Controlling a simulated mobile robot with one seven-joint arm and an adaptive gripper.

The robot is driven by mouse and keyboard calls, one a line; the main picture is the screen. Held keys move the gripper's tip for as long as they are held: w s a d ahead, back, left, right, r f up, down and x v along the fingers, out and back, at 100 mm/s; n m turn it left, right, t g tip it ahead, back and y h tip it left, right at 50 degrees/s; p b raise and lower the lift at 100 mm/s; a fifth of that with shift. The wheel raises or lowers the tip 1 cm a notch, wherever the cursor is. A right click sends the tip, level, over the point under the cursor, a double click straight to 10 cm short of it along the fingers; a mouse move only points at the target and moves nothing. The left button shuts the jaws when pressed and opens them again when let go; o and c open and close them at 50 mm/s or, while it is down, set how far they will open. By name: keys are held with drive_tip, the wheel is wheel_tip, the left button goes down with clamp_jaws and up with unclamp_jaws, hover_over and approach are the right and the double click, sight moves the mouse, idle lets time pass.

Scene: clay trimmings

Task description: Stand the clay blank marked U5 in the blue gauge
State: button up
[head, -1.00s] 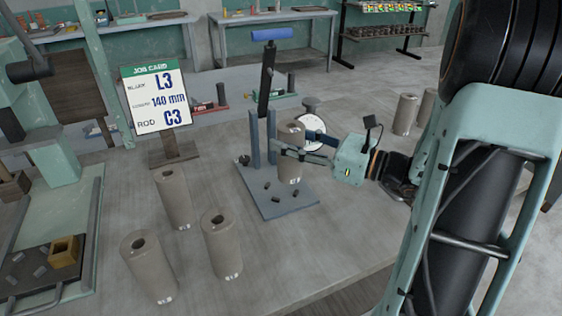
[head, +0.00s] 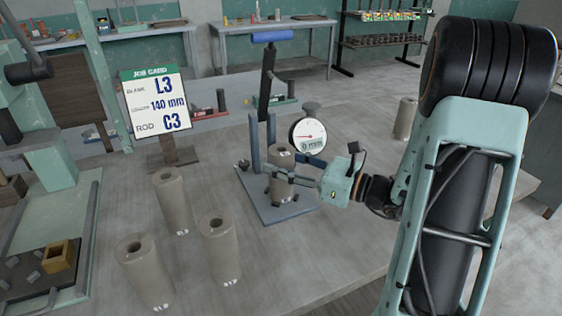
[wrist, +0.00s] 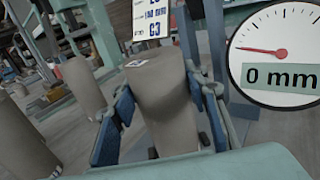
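The blue gauge has a blue-grey base plate (head: 298,203) with short dark pegs, posts, a lever with a blue handle and a round dial (head: 308,134). The dial reads 0 mm; it also shows in the wrist view (wrist: 282,52). A grey clay blank (head: 282,186) is upright over the plate, among the pegs. My gripper (head: 283,172) is shut around its sides. The held blank also shows in the wrist view (wrist: 166,100), between the two fingers. Its marking is too small to read. I cannot tell whether its base touches the plate.
Three clay blanks (head: 172,202) (head: 219,248) (head: 144,268) stand front left; their marks are unreadable. Another blank (head: 404,118) stands right, near my arm. A job card (head: 155,100) reads L3, 140 mm, C3. A dark tray (head: 25,286) lies far left.

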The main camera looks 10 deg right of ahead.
drive_tip(key=o, duration=0.4)
drive_tip(key=shift+r, duration=0.25)
drive_tip(key=p+v, duration=0.1)
drive_tip(key=v, duration=1.1)
drive_tip(key=shift+f, duration=0.1)
